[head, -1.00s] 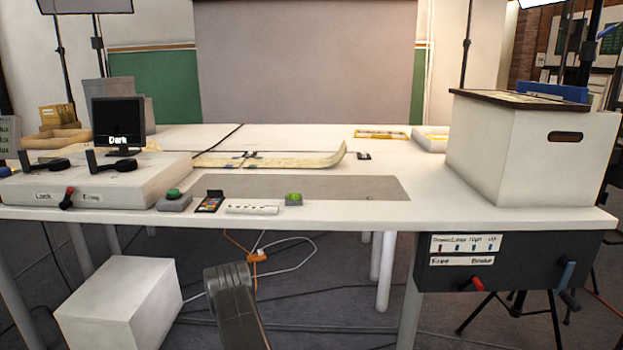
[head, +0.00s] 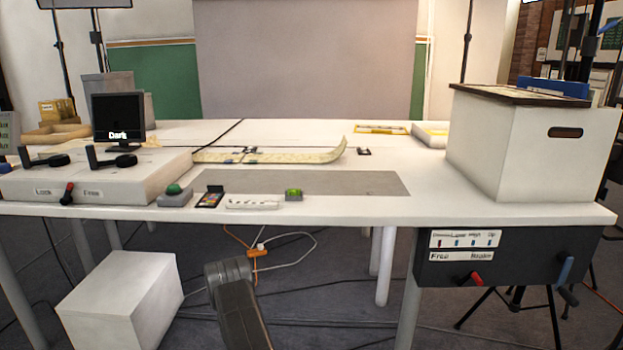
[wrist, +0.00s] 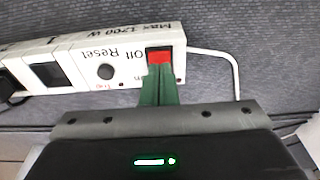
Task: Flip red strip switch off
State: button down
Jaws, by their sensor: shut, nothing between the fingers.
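In the wrist view a white power strip (wrist: 126,62) lies on grey carpet, with "Off", "Reset" and a "Max" watt rating printed on it. The red switch (wrist: 159,57) sits near its right end, in a dark recess. My gripper (wrist: 160,72) is shut, its green fingers together and empty. Their tips are at the lower edge of the red switch and cover part of it; whether they touch it I cannot tell. The head view does not show my gripper, only part of my arm.
A round reset button (wrist: 106,72) and a dark socket (wrist: 46,74) are left of the switch. A white cable (wrist: 232,68) leaves the strip's right end. In the head view, a white table (head: 300,212) stands above the floor, with a white box (head: 120,300) below at left.

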notch_tip(320, 180, up, 6)
jog(key=shift+f+p, duration=0.1)
jog(key=shift+p, duration=0.8)
notch_tip(320, 180, down, 7)
jog(key=shift+b, duration=1.25)
jog(key=shift+r, duration=0.2)
